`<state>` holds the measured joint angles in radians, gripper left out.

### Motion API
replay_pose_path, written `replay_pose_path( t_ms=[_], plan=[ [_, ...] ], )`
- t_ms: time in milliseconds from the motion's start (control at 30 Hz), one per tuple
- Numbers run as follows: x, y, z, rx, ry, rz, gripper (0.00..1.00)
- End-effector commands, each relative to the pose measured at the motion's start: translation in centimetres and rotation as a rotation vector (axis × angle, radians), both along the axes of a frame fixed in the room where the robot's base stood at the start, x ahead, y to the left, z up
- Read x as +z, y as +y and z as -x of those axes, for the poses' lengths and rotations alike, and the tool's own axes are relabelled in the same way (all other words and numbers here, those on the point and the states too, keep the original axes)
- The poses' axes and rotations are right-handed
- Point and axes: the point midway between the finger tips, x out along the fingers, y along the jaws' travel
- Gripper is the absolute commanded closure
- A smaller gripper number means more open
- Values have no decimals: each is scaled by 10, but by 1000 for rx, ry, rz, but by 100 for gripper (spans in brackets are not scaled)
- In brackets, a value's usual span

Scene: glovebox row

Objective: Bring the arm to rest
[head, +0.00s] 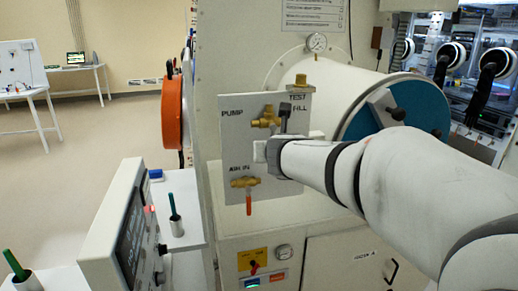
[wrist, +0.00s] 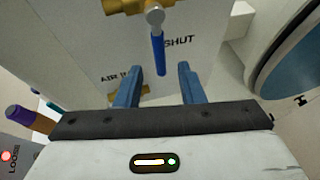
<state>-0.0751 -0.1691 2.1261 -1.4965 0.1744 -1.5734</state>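My arm reaches in from the right in the head view. My gripper (head: 268,150) is in front of a grey valve panel (head: 232,130), between its upper and lower brass valves. In the wrist view my gripper (wrist: 159,68) is open, its two blue fingers apart with nothing held. A blue valve lever (wrist: 157,50) hangs down from a brass valve (wrist: 125,6), its lower end between the fingertips in the picture. I cannot tell how near it is in depth. The lower brass valve (head: 244,183) has an orange lever (head: 249,206) pointing down.
A round chamber door (head: 405,108) is right of the panel, behind my arm. A tilted display box (head: 118,235) stands at front left, beside metal cups (head: 176,227) holding green-handled items. An orange round part (head: 172,112) juts out further back. The floor (head: 100,140) at left is open.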

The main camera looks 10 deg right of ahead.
Motion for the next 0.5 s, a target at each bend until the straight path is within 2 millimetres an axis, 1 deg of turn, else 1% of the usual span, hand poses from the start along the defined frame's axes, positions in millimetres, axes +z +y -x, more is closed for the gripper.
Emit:
replay_pose_path(
  t_ms=[367,467,500],
  plan=[
    [0,-1,1,-8,0,-12,65],
    [-6,-12,12,-120,1,-158,65],
    [-11,-19,20,-196,2,-253,65]
  ],
)
